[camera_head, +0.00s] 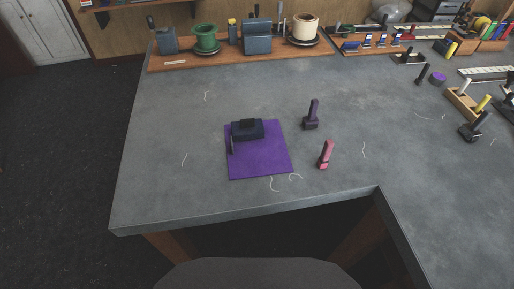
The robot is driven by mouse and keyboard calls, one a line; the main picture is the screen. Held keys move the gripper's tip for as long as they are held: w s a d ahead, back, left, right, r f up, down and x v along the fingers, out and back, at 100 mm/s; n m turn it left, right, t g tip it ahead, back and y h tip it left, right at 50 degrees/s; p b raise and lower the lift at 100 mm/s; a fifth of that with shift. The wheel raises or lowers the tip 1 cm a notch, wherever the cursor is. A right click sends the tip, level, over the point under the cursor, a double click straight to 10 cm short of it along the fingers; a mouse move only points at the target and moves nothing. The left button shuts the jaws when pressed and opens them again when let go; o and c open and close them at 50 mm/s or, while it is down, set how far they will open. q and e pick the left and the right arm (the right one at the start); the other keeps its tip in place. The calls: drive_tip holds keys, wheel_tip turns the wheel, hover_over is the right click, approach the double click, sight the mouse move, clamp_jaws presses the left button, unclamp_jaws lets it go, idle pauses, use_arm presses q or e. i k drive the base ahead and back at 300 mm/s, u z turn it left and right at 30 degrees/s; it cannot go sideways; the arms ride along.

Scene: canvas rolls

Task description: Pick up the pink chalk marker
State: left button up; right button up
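A pink marker (326,154) stands upright, leaning slightly, on the grey table, just right of a purple mat. Its lower end looks darker, perhaps a small base. Neither of my grippers shows in the head view, so nothing is seen touching the marker.
A dark purple upright object (312,114) stands behind the marker. Wooden racks (230,61) with spools line the back. The grey table (180,150) is clear at left, with thread scraps. A grey seat (262,273) is in front.

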sight(323, 162)
drive_tip(key=z, duration=0.05)
drive_tip(key=k, duration=0.5)
drive_tip(key=u, duration=1.4)
drive_tip(key=i, duration=1.1)
drive_tip(key=z, duration=1.55)
